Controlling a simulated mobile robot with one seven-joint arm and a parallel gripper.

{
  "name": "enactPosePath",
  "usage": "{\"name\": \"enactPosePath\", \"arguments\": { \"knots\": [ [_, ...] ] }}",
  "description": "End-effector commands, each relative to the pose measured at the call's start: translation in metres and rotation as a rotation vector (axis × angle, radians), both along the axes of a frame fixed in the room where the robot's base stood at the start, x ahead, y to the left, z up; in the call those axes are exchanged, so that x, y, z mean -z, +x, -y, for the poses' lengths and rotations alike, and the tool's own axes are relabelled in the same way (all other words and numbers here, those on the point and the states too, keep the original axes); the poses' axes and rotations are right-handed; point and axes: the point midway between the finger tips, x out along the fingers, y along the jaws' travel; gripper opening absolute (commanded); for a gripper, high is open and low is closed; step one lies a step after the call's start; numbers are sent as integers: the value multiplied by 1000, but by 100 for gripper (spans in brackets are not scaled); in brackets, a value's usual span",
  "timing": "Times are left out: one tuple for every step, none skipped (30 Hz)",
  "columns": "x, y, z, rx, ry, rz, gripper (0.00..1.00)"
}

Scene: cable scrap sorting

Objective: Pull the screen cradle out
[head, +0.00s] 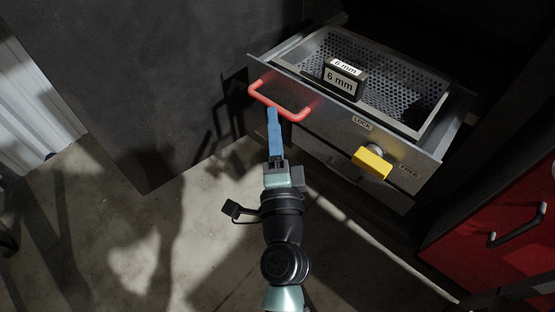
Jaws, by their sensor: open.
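The screen cradle (320,120) is a grey metal drawer that stands partly out of a dark housing. A perforated screen tray (400,92) sits in it, with a black block labelled "6 mm" (341,81) at its front. A red loop handle (284,108) is on the left of the cradle's front. A yellow knob (372,163) sits between the LOCK and FREE labels, nearer FREE. My gripper (271,110) has blue fingers that reach up to the red handle's lower bar. It is open; the gap between the fingers and any contact with the handle cannot be made out.
A red cabinet front (500,230) with a dark handle (517,226) stands at the lower right. A dark panel (150,90) rises at the left of the cradle. The concrete floor (150,240) in front is clear at lower left.

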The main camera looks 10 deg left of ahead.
Motion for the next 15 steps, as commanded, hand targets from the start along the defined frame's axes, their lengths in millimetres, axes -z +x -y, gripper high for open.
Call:
{"name": "enactPosePath", "arguments": {
  "knots": [
    [5,-11,2,-1,0,-2,47],
    [7,-17,3,-1,-1,-3,47],
    [7,-25,4,-2,-1,-3,47],
    [8,-30,5,-2,-1,-2,47],
    [9,-36,6,-2,0,-3,47],
    [10,-42,8,-2,-1,-3,47],
    [10,-46,9,-2,-1,-2,47],
    [11,-51,10,-2,-1,-2,47],
    [11,-56,11,-2,-1,-1,47],
    [12,-59,11,-2,-1,-2,47],
    [12,-62,12,-2,-1,-1,47],
    [12,-65,13,-1,0,-1,47],
    [12,-67,13,-1,0,-1,47],
    [12,-69,14,-1,1,-1,47],
    [11,-71,14,-1,0,0,47]
  ]
}}
